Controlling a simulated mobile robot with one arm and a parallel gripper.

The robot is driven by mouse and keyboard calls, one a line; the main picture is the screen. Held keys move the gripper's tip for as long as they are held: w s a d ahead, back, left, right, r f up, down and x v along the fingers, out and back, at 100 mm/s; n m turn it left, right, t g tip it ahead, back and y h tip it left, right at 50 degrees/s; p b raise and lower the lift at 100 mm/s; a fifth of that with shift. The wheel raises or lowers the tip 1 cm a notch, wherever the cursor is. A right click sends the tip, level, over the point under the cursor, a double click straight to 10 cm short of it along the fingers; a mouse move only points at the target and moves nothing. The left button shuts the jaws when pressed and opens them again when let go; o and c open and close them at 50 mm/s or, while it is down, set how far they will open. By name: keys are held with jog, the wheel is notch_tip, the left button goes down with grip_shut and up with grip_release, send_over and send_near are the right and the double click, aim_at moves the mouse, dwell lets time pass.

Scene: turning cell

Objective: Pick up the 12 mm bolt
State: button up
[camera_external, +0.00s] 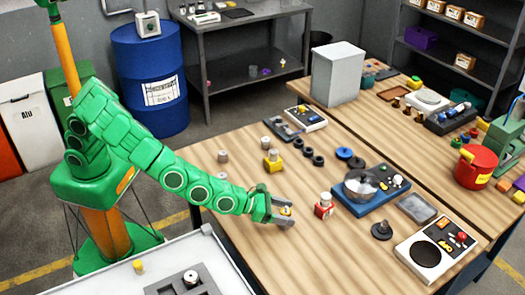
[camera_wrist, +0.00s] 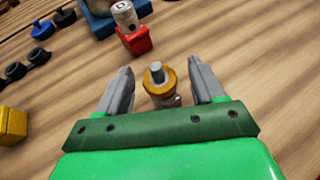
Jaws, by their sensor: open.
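My gripper (camera_external: 289,211) is low over the front of the wooden table, and its two grey fingers are apart. Between them in the wrist view (camera_wrist: 160,69) is a small upright piece (camera_wrist: 159,80) with a grey pin on top, an orange-brass collar and a metallic lower part. It appears to be the bolt, but no size can be read. Gaps show between it and both fingers. In the external view the fingers mostly hide this piece.
A red block with a metal cylinder (camera_external: 324,205) stands just right of my gripper. A yellow block with a cylinder (camera_external: 272,161) and black rings (camera_external: 308,152) are farther back. A blue-based device (camera_external: 368,190) and a black knobbed disc (camera_external: 381,230) lie to the right.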

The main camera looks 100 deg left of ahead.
jog(key=shift+x, duration=1.3)
grip_shut()
